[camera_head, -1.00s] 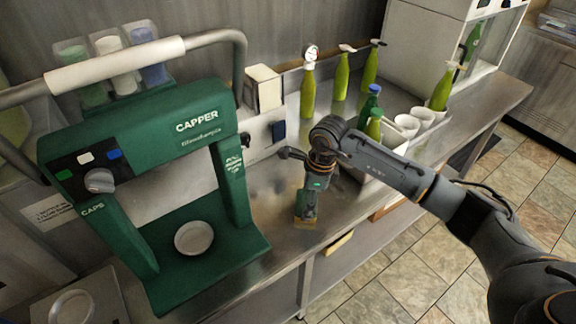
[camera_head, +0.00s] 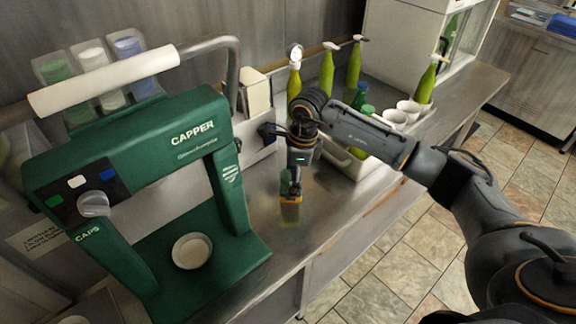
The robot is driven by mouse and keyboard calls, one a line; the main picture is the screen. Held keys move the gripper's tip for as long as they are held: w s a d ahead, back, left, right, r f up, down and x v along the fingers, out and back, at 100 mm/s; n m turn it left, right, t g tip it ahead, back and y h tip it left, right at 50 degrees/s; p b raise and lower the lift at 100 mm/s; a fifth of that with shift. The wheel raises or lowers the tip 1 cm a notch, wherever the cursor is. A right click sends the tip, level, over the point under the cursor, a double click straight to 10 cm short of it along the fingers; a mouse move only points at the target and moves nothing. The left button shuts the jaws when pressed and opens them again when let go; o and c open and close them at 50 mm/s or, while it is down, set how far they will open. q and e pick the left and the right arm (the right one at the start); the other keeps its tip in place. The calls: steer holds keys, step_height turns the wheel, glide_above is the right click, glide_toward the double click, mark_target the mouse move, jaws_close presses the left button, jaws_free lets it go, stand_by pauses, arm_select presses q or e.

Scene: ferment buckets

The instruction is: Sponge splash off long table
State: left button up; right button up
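The long metal table (camera_head: 340,209) runs from the capper to the back right. My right gripper (camera_head: 291,190) points down over the table, just right of the capper, and is shut on a small sponge (camera_head: 291,198) with green and yellow parts. The sponge is at or very near the table top; I cannot tell if it touches. A faint yellowish patch (camera_head: 291,222), perhaps the splash or a reflection, shows just below the sponge. My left gripper is not in view.
The front table strip is clear.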

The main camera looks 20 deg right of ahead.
steer(key=shift+w+r+p, duration=0.15)
steer(key=shift+r+p, duration=0.2)
steer(key=shift+r, duration=0.45)
steer(key=shift+w+r+p, duration=0.1)
steer(key=shift+r+p, duration=0.2)
steer(key=shift+r, duration=0.45)
steer(key=shift+s+a+r, duration=0.1)
steer(key=shift+s+r, duration=0.1)
steer(key=shift+r, duration=0.15)
steer(key=shift+w+f, duration=0.1)
